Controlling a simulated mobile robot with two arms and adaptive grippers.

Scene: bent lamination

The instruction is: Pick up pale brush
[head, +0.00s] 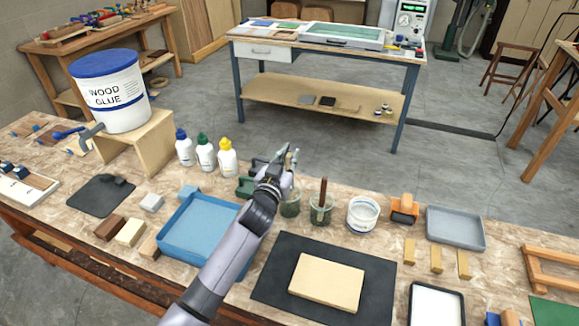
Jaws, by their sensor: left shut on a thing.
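My left gripper (285,162) is above the left of two greenish glass jars (290,205), at the middle of the workbench. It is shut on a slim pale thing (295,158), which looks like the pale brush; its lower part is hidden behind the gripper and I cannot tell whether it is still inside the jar. A brown-handled brush (323,190) stands in the second jar (321,213), just to the right. My right gripper is not in view.
A white tub (362,214) and an orange-topped tool (403,208) stand to the right. A blue tray (168,236) lies left of my arm. Glue bottles (205,152) stand behind it. A pale board (327,283) lies on a dark mat (265,284) in front.

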